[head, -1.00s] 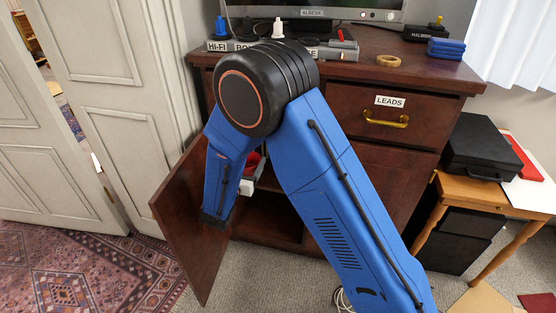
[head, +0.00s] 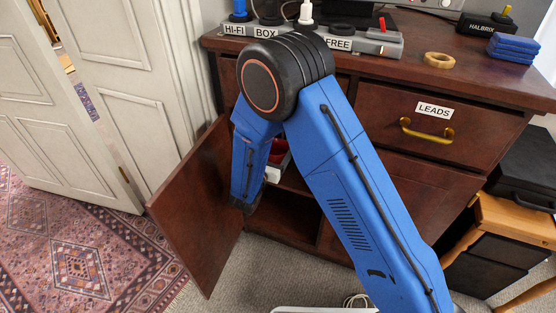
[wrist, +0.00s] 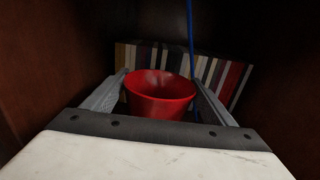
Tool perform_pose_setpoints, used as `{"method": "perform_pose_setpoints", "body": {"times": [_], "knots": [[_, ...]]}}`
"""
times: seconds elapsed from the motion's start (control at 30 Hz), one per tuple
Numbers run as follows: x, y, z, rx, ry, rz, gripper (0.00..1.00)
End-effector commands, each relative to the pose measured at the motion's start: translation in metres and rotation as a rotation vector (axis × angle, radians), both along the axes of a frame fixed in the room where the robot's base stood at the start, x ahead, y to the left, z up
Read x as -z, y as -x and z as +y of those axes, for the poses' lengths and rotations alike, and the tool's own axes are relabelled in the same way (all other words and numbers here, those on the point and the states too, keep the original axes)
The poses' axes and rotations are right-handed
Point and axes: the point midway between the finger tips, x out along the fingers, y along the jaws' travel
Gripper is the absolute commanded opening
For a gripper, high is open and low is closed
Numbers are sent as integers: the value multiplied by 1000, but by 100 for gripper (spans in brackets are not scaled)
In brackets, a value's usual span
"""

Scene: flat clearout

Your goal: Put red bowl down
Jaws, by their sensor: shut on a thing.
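The red bowl (wrist: 160,92) is between the two grey fingers of my gripper (wrist: 160,88) in the wrist view, inside the dark cabinet. My gripper is shut on it. The bowl looks upright with its open top showing; its underside is hidden, so I cannot tell whether it touches the shelf. In the head view a small part of the red bowl (head: 279,152) shows behind my blue arm, in the open cabinet compartment.
A row of books or records (wrist: 226,77) stands behind the bowl, with a blue cable (wrist: 190,35) hanging in front. The cabinet door (head: 197,215) stands open at left. A drawer labelled LEADS (head: 425,122) is shut. A tape roll (head: 439,60) lies on top.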

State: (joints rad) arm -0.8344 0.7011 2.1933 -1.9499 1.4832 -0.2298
Motion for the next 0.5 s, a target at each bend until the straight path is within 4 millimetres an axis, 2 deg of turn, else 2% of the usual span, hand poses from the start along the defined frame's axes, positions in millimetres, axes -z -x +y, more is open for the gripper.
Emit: {"method": "perform_pose_setpoints", "body": {"times": [0.27, 0.5], "knots": [[16, 0, 0, 0, 0, 0, 44], [45, 0, 0, 0, 1, 0, 44]]}}
